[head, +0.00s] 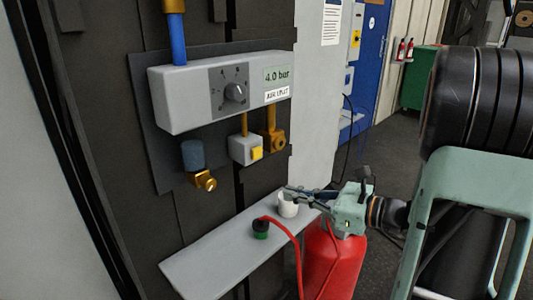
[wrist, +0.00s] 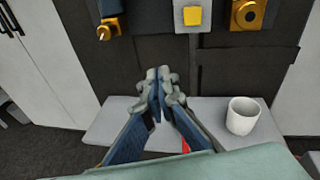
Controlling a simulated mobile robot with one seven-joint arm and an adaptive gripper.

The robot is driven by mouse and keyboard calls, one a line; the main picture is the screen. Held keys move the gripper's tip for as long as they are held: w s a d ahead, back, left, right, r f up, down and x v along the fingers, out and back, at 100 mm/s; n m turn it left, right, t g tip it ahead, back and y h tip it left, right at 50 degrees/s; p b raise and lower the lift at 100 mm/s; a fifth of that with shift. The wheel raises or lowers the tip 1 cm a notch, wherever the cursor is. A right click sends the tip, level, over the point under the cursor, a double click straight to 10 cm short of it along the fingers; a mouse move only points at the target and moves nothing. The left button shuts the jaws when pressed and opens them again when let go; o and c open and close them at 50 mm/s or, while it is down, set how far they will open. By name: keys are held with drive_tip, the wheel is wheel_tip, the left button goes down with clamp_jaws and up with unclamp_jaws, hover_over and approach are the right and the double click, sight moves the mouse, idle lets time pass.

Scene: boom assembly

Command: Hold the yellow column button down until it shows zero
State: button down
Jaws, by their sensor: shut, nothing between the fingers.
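The yellow button (head: 257,153) sits on a small grey box below the air unit (head: 190,100). It also shows in the wrist view (wrist: 193,15) at the top, right of centre. The unit's display (head: 277,74) reads 4.0 bar. My gripper (head: 288,189) is shut and empty, its fingers pointing toward the wall above the shelf. In the wrist view its fingertips (wrist: 159,75) meet below and left of the button, apart from it.
A white cup (wrist: 242,116) stands on the grey shelf (head: 210,258), right of the fingers in the wrist view. A green-and-black fitting (head: 261,228) with a red hose is on the shelf. Brass valves (head: 204,181) (head: 274,142) flank the button box. A red cylinder (head: 333,262) stands by the shelf.

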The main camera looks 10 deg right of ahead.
sight(258, 154)
drive_tip(key=d+r+m+t, duration=0.1)
drive_tip(key=d, duration=0.1)
drive_tip(key=w+d+r+m+t+h, duration=0.1)
drive_tip(key=r+m+t, duration=0.1)
drive_tip(key=shift+d+r+m, duration=0.15)
drive_tip(key=shift+d+m, duration=0.15)
drive_tip(key=shift+d, duration=0.1)
drive_tip(key=p+x, duration=0.1)
drive_tip(key=x, duration=1.3)
drive_tip(key=shift+w+r, duration=0.1)
drive_tip(key=shift+r, duration=0.05)
